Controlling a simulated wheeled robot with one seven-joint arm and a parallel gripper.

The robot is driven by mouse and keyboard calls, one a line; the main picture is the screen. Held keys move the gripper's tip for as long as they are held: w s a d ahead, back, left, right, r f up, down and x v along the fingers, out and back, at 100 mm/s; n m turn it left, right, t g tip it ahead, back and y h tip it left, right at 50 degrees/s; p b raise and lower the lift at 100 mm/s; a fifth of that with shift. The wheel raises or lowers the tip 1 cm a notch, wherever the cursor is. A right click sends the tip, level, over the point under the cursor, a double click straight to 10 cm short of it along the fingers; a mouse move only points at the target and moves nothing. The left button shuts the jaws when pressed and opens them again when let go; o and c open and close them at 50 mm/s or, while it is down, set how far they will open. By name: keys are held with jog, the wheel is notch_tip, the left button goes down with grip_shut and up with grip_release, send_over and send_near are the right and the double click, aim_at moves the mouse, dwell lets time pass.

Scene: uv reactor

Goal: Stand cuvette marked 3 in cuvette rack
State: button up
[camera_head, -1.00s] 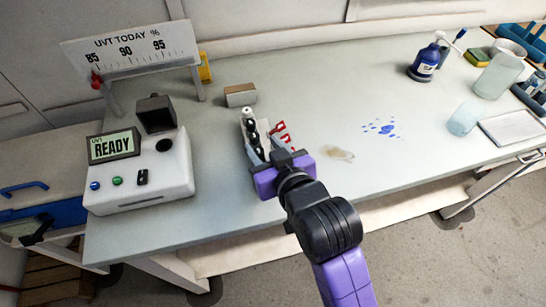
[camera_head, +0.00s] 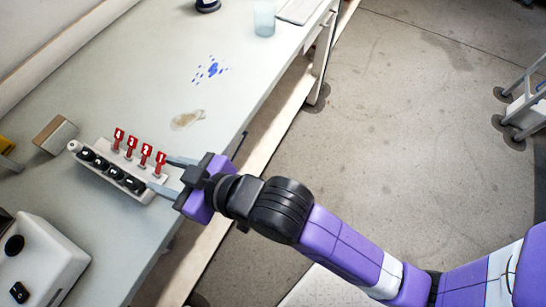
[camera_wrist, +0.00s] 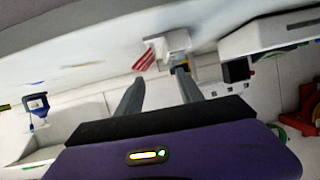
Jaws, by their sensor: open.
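Numbers on the caps are too small to read surely, so I cannot tell which is cuvette 3. Red numbered tags (camera_head: 131,143) stand in a row along the rack's right side. My gripper (camera_head: 158,173) is open and empty at the rack's near end, its fingers pointing towards it. In the wrist view the rack's end (camera_wrist: 174,40) and the red tags (camera_wrist: 145,58) show just beyond my open fingertips (camera_wrist: 160,78).
A brown-sided block (camera_head: 55,135) stands behind the rack. A white instrument (camera_head: 40,265) is at lower left. A tan stain (camera_head: 187,119) and blue drops (camera_head: 211,69) mark the bench. The bench's front edge runs below my gripper, with open floor beyond.

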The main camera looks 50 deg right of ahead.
jog(key=s+d+f+m+h, duration=0.2)
jog(key=s+d+f, duration=0.2)
jog(key=s+d, duration=0.35)
jog(key=s+d+r+m+t+h, duration=0.1)
jog(key=s+d, duration=0.3)
jog(key=s, duration=0.5)
jog(key=s+d+r+t+h, duration=0.1)
jog(key=s+d, duration=0.4)
jog(key=s, duration=0.5)
jog(key=shift+r+m+h, duration=0.4)
jog(key=shift+r+h, duration=0.05)
jog(key=shift+h, duration=0.05)
jog(key=shift+s, duration=0.1)
jog(key=shift+c, duration=0.4)
